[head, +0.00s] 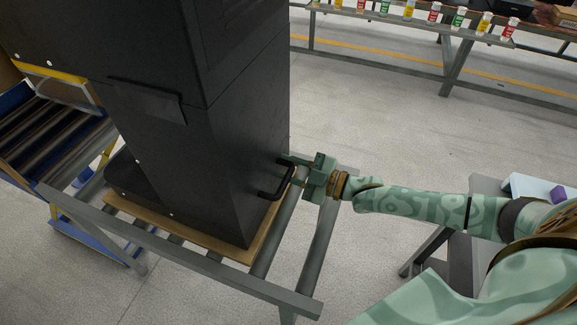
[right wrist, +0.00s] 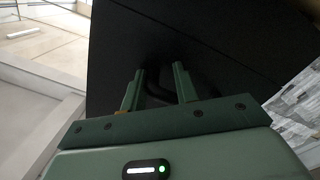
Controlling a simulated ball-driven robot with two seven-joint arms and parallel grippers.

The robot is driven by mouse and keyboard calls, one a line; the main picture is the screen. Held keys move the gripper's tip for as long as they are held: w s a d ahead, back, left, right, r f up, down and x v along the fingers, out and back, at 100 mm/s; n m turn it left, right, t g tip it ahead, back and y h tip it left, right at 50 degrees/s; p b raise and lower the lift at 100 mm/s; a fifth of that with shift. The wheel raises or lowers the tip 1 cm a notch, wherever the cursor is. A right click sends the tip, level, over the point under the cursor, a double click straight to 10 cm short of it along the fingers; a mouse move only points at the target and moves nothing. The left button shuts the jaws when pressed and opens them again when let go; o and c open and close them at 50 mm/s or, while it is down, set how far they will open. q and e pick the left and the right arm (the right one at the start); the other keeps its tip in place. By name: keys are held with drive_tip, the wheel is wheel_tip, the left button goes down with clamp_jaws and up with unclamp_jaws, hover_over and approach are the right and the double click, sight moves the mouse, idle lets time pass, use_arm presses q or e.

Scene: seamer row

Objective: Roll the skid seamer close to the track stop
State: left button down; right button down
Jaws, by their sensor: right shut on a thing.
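The skid seamer (head: 185,110) is a tall black cabinet standing upright on a tan wooden skid (head: 238,250). The skid lies on a grey roller track (head: 180,260). A black bar handle (head: 268,194) sits low on the seamer's right side. My right gripper (head: 290,167) reaches in from the right and is shut on this handle. In the right wrist view the two fingers (right wrist: 160,88) stand around the dark handle against the black cabinet face. I cannot clearly make out the track stop. My left gripper is not in view.
A blue-framed roller conveyor (head: 55,135) stands at the left beyond the track's end. A grey bench (head: 420,40) with several small coloured cans runs along the back. A grey stand with a light-blue tray (head: 530,186) is at the right. Open floor lies between track and bench.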

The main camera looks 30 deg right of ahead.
drive_tip(key=c, duration=1)
unclamp_jaws()
drive_tip(key=shift+w+d+r, duration=0.1)
drive_tip(key=shift+w+r, duration=0.05)
drive_tip(key=shift+r, duration=0.15)
drive_tip(key=shift+f, duration=0.1)
drive_tip(key=shift+f, duration=0.1)
drive_tip(key=p+v, duration=0.3)
drive_tip(key=v, duration=1.3)
drive_tip(key=shift+d, duration=0.1)
